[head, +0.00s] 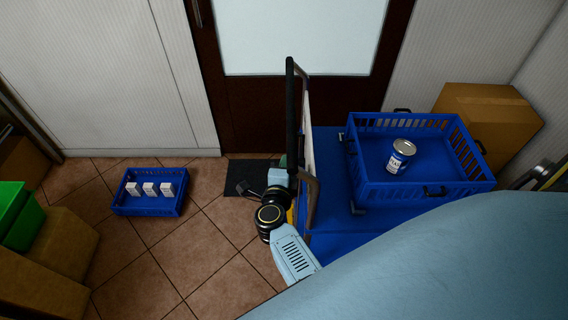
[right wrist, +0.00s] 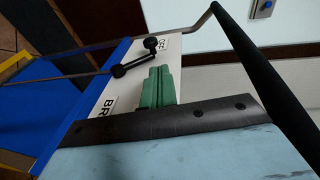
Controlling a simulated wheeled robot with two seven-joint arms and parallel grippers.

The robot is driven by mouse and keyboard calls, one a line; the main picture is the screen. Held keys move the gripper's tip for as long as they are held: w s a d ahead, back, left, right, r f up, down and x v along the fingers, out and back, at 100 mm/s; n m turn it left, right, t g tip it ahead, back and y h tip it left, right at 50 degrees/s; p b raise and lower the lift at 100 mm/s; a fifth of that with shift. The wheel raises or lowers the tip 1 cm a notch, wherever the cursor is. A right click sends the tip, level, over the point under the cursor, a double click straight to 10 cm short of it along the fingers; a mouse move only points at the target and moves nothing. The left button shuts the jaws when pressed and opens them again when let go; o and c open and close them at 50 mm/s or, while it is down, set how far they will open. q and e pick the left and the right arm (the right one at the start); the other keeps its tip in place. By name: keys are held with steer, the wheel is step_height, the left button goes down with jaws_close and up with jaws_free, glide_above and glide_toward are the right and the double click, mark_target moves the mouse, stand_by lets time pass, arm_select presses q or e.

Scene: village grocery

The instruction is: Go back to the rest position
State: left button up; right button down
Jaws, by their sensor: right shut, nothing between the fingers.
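My right gripper (head: 283,161) is beside the upright handle end of a blue cart, low in the middle of the head view, and only a little of it shows there. In the right wrist view its green fingers (right wrist: 158,88) are together, with nothing between them. They appear in front of a white panel (right wrist: 120,85) with dark lettering; whether they touch it I cannot tell. My left gripper is not in view.
The cart (head: 328,220) carries a blue crate (head: 470,187) holding a can (head: 401,155). A smaller blue crate (head: 150,209) with three white boxes (head: 150,188) is on the tiled floor. Cardboard boxes (head: 63,245) and a green bin (head: 22,222) stand left. A dark door (head: 240,115) is behind.

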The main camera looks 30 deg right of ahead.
steer(key=s+a+f+n+g+y, duration=0.1)
steer(key=s+a+f+n+y, duration=0.2)
steer(key=s+f+n, duration=0.4)
steer(key=s+a+f+n+y+b, duration=0.15)
steer(key=a+f+n+y, duration=0.3)
steer(key=f, duration=0.45)
steer(key=s+a+f+n+g+y, duration=0.1)
steer(key=s+a+f+n+y, duration=0.15)
steer(key=s+f+n, duration=0.4)
steer(key=s+d+f+n+g, duration=0.2)
steer(key=s+f, duration=0.3)
steer(key=s, duration=0.4)
steer(key=s+d+f+n+g, duration=0.3)
steer(key=s+f+n+g, duration=0.1)
steer(key=s, duration=0.5)
steer(key=s+d+f+n+g, duration=0.3)
steer(key=s+f, duration=0.3)
steer(key=s, duration=0.4)
steer(key=shift+f+n+b, duration=0.3)
steer(key=shift+n, duration=0.3)
